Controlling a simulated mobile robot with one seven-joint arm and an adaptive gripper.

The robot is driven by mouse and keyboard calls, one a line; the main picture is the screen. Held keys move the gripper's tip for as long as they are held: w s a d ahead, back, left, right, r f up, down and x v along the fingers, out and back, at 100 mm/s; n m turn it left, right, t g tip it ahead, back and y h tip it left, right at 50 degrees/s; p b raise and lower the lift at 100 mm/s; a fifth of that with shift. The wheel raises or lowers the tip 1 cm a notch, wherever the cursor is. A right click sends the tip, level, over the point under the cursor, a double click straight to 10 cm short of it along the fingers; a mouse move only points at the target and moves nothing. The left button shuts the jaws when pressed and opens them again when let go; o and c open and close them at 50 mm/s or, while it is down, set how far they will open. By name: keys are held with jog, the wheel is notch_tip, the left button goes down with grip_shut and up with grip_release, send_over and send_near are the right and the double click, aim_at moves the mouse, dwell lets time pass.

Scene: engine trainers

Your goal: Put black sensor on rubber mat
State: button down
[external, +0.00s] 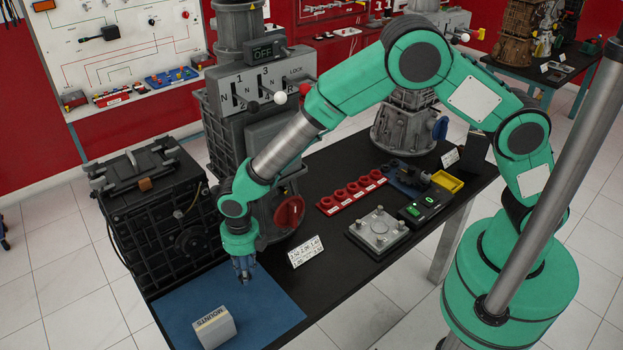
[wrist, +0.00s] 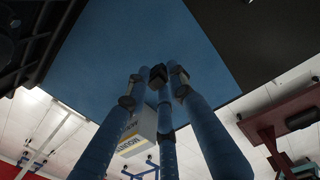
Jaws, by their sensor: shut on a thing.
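The blue rubber mat (external: 265,310) lies on the near left end of the black table. My gripper (external: 244,274) points down over the back part of the mat, close to its surface. In the wrist view my gripper (wrist: 158,80) has its blue fingers closed around a small black piece, the black sensor (wrist: 157,74). The mat (wrist: 100,45) fills the view beyond the fingertips. The sensor is too small to make out in the external view. I cannot tell whether it touches the mat.
A pale box marked MOUNTS (external: 214,328) sits on the mat's near part. A black engine block (external: 165,220) stands left of the mat. A grey gearbox (external: 255,130) stands behind it, and a white label card (external: 306,252) stands to the right.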

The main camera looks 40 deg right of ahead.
jog(key=shift+w+a+f+b, duration=0.15)
jog(key=shift+w+a+b, duration=0.05)
jog(key=shift+w+a, duration=0.95)
jog(key=shift+w+a+f+b, duration=0.15)
jog(key=shift+w+a+b, duration=0.05)
jog(key=shift+w+a, duration=0.9)
jog(key=shift+s+a, duration=0.1)
jog(key=shift+s, duration=0.05)
jog(key=shift+f+b, duration=0.5)
jog(key=shift+f, duration=1.25)
jog(key=shift+f, duration=0.15)
jog(key=c, duration=1.5)
grip_release()
jog(key=r, duration=0.4)
jog(key=r+p, duration=0.1)
jog(key=r, duration=0.3)
jog(key=r+p, duration=0.1)
jog(key=r, duration=0.3)
jog(key=shift+d+r, duration=0.2)
jog(key=shift+d, duration=0.1)
